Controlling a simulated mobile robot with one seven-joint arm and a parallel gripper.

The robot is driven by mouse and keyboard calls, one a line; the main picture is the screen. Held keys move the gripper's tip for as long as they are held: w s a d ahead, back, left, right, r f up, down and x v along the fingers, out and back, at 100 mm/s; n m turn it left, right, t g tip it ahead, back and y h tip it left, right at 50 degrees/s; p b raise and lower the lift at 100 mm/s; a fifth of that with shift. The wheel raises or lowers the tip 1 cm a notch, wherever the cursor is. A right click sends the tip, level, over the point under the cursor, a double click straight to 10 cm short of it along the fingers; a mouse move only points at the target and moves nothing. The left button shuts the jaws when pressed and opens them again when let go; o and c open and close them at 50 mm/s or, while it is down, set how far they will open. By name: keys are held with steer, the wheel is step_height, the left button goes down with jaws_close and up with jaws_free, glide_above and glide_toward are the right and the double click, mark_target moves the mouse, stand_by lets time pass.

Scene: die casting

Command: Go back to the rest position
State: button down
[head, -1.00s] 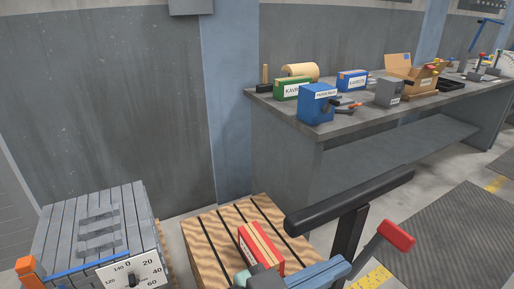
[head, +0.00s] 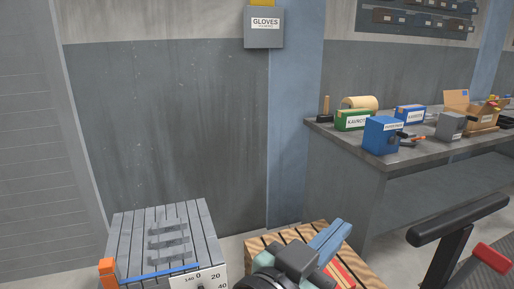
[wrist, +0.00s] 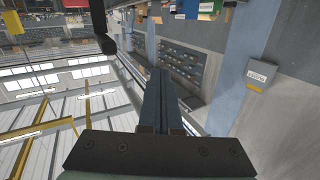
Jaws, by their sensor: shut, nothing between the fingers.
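My gripper (head: 338,230) is at the lower middle of the head view, its blue-grey fingers pointing up and to the right. In the wrist view my gripper (wrist: 160,72) shows its two fingers together, with nothing between them. The gripper appears in front of a wooden pallet (head: 262,243) and partly hides a red box (head: 342,276). The fingers look clear of both in the picture.
A black T-shaped handle (head: 440,222) and a red-ended lever (head: 493,257) are at lower right. A grey workbench (head: 345,180) carries boxes. A gloves box (head: 264,30) hangs on the wall.

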steer(key=a+r+n+t+y, duration=0.2)
steer(key=a+r+t+y, duration=0.15)
steer(key=r, duration=0.35)
steer(key=a+r+n+t+y, duration=0.25)
steer(key=r+t, duration=0.25)
steer(key=r, duration=0.3)
steer(key=s+a+r+n+t+y, duration=0.2)
steer(key=s+r+t+y, duration=0.15)
steer(key=r, duration=0.25)
steer(key=s+a+r+n+t+y, duration=0.2)
steer(key=s+r+n, duration=0.1)
steer(key=s+r, duration=0.25)
step_height(320, 180, up, 27)
steer(key=w+p, duration=0.1)
steer(key=p, duration=2.5)
steer(key=shift+a+p, duration=0.2)
steer(key=shift+p, duration=0.1)
steer(key=shift+w+a+f, duration=0.1)
steer(key=shift+f, duration=0.05)
